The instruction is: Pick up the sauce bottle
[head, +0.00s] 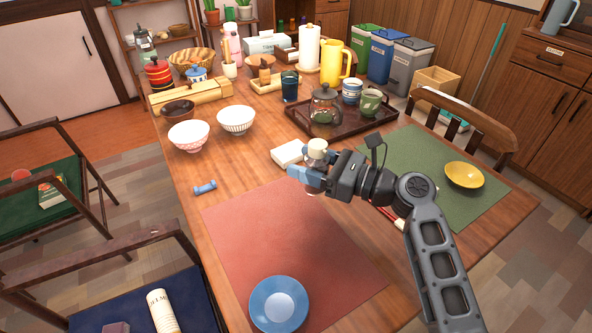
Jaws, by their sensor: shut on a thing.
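My gripper (305,175) is above the table, over the back right corner of the red placemat. It is shut on a small pale bottle (317,149) with a rounded whitish top, held about upright. Its top shows above the blue fingers and a little of its lower part shows below them. The fingers hide its middle, and I see no label that tells whether it is the sauce bottle. I cannot tell how far its base is from the table.
The red placemat (290,250) bears a blue plate (279,304). A white block-like thing (288,153) lies just behind my gripper. A dark tray (297,117) with a teapot (325,107) and cups stands further back.

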